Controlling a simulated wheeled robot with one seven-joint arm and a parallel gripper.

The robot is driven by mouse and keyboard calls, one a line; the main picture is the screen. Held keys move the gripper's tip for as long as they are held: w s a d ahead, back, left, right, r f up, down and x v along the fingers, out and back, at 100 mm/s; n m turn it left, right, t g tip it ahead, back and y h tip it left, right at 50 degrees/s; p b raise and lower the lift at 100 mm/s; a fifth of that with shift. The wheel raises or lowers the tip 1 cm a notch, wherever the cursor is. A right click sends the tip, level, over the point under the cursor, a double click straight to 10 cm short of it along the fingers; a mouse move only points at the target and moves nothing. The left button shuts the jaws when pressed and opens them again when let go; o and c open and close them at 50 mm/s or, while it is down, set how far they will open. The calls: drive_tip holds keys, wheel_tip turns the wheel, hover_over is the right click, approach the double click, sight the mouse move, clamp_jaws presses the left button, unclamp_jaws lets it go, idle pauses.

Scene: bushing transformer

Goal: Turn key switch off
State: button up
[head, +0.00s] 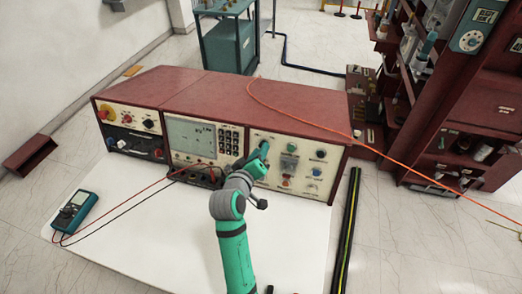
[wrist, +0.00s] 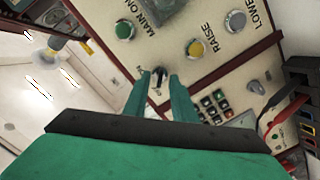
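The control console's right panel (head: 300,145) faces my arm, and in the wrist view the panel (wrist: 165,50) appears rotated. A small dark key switch (wrist: 158,77) shows between my fingertips, near the panel's edge. My gripper (wrist: 160,80) has two green fingers standing apart, one on each side of the key, with a gap between them. I cannot tell whether either finger touches it. In the head view my gripper (head: 259,152) is at the left side of that panel and hides the key switch.
A teal multimeter (head: 74,211) with red and black leads lies on the white table (head: 150,235). An orange cable crosses the console top.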

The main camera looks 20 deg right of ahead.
drive_tip(key=v, duration=0.9)
drive_tip(key=shift+s, duration=0.15)
